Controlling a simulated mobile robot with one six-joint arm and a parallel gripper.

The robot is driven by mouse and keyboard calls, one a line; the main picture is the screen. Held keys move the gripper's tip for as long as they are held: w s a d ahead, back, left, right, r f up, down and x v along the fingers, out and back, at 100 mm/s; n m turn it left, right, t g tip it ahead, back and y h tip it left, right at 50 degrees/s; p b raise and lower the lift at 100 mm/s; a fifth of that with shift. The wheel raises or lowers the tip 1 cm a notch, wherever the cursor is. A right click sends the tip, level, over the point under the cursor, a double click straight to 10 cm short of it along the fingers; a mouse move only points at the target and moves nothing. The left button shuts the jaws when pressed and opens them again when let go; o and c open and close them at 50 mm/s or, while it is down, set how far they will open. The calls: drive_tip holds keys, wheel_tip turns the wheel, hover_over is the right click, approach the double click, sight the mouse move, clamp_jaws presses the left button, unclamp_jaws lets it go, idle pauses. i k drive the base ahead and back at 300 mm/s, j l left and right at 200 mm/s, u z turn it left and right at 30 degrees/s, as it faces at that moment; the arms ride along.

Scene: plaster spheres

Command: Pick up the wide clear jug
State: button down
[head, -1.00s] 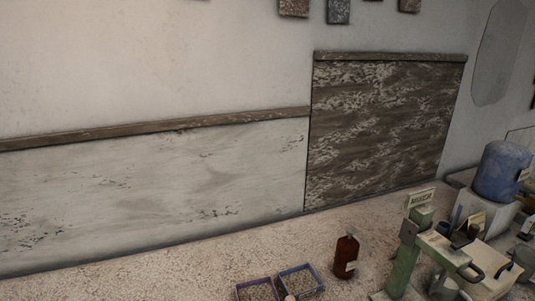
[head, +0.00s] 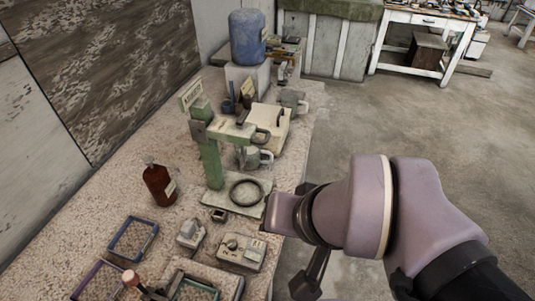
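I cannot make out a wide clear jug in the head view. A grey handled vessel (head: 257,158) stands behind the green stand, partly hidden by it. Another grey handled vessel (head: 293,101) stands further back near the bench's right edge. Neither looks plainly clear. My gripper (head: 303,240) is at the end of my mauve arm, beside the bench's right edge. Dark gripper parts show above and below the arm's end, but I cannot tell whether it is open or shut. I see nothing held in it.
On the speckled bench (head: 105,210) are a brown bottle (head: 159,184), a green stand (head: 210,150) with a black ring, a cream box (head: 268,122), a blue container (head: 247,38), grey devices (head: 241,252) and trays (head: 132,239). Open floor (head: 440,120) lies to the right.

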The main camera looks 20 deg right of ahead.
sight(256, 156)
drive_tip(key=u, duration=1.55)
drive_tip(key=z, duration=1.55)
drive_tip(key=i+l+u, duration=0.2)
drive_tip(key=l+u, duration=0.25)
drive_tip(key=i+l+u, duration=0.15)
drive_tip(key=l+u, duration=0.8)
drive_tip(key=k+l+u, duration=0.1)
drive_tip(key=l+u, duration=0.35)
drive_tip(key=l, duration=0.2)
